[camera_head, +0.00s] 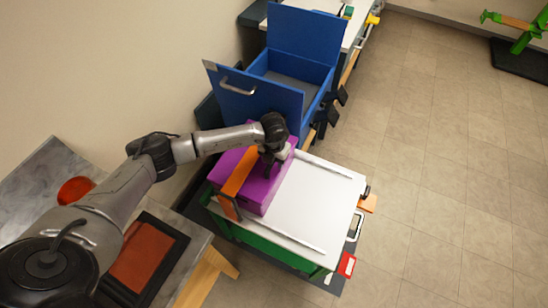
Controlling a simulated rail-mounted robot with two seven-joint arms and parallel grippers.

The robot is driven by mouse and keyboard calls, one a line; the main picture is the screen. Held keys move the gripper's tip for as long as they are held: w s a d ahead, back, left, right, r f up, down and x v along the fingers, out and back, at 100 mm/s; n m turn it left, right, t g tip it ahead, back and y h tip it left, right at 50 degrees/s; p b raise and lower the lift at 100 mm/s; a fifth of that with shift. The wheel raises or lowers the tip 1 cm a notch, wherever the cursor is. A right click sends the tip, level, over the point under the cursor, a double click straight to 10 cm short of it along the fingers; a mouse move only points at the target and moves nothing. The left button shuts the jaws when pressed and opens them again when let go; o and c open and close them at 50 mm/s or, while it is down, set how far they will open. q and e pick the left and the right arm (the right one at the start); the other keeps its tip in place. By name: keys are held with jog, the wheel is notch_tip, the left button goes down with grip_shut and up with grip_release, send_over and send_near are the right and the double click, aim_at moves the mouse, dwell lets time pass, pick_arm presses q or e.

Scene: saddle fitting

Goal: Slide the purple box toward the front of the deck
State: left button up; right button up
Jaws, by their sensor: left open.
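The purple box (251,195) sits on the white deck (310,205) of a green cart, toward the deck's left side. An orange strap or band (239,172) lies across its top. My left arm comes in from the left, and my left gripper (268,168) is open, pointing down over the right rear part of the box. It hides some of the box top; whether its fingers touch the box I cannot tell. My right gripper is not in view.
A blue open container (305,35) with a handled door stands behind the deck. A grey table (45,195) with a red round object (75,191) and a dark-framed orange tray (178,247) is at left.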

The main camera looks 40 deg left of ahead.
pick_arm(q)
grip_shut()
dwell(0.4)
dwell(0.4)
